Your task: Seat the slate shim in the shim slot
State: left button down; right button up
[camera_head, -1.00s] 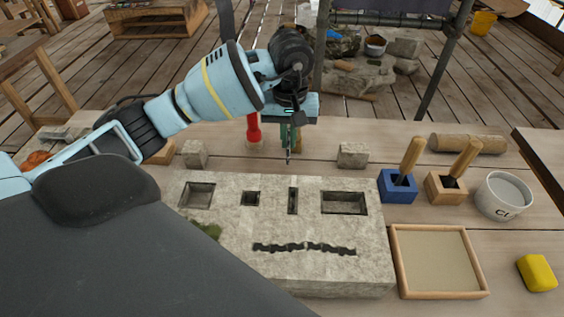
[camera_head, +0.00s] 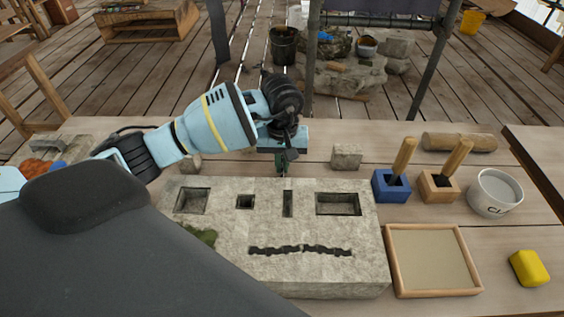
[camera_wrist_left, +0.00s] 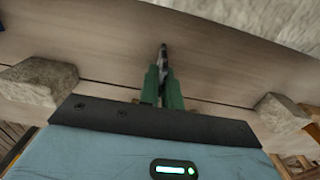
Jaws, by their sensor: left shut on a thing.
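My left gripper (camera_head: 283,168) is over the bench just behind the pale stone block (camera_head: 220,240). In the left wrist view its green fingers (camera_wrist_left: 163,88) are shut on a thin dark piece, the slate shim (camera_wrist_left: 164,56), which sticks out past the fingertips. In the head view the shim is too small and hidden to make out. The narrow upright slot in the block's top, which looks like the shim slot (camera_head: 288,204), is empty and lies just in front of the gripper. My right gripper is not in view.
The block also has other square recesses and a dark wavy groove (camera_head: 300,250). A small stone cube (camera_head: 346,157) stands behind it. To the right are a blue holder (camera_head: 390,190), a wooden holder (camera_head: 438,190), a white pot (camera_head: 495,195), a framed tray (camera_head: 388,262) and a yellow block (camera_head: 529,268).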

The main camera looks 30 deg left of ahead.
aim_at(282, 161)
pick_arm(q)
jog(key=shift+f, duration=0.15)
jog(key=c, duration=1.6)
grip_release()
notch_tip(282, 161, up, 12)
jog(key=shift+r, duration=0.2)
jog(key=shift+o, duration=0.5)
notch_tip(282, 161, down, 6)
jog(key=shift+d+f, duration=0.25)
jog(key=shift+d, duration=0.2)
jog(key=shift+a+f+p, duration=0.2)
jog(key=shift+a+f, duration=0.05)
jog(key=shift+f, duration=1.7)
jog(key=shift+a+f+p, duration=0.15)
jog(key=shift+a+f, duration=0.05)
jog(key=shift+f, duration=1.7)
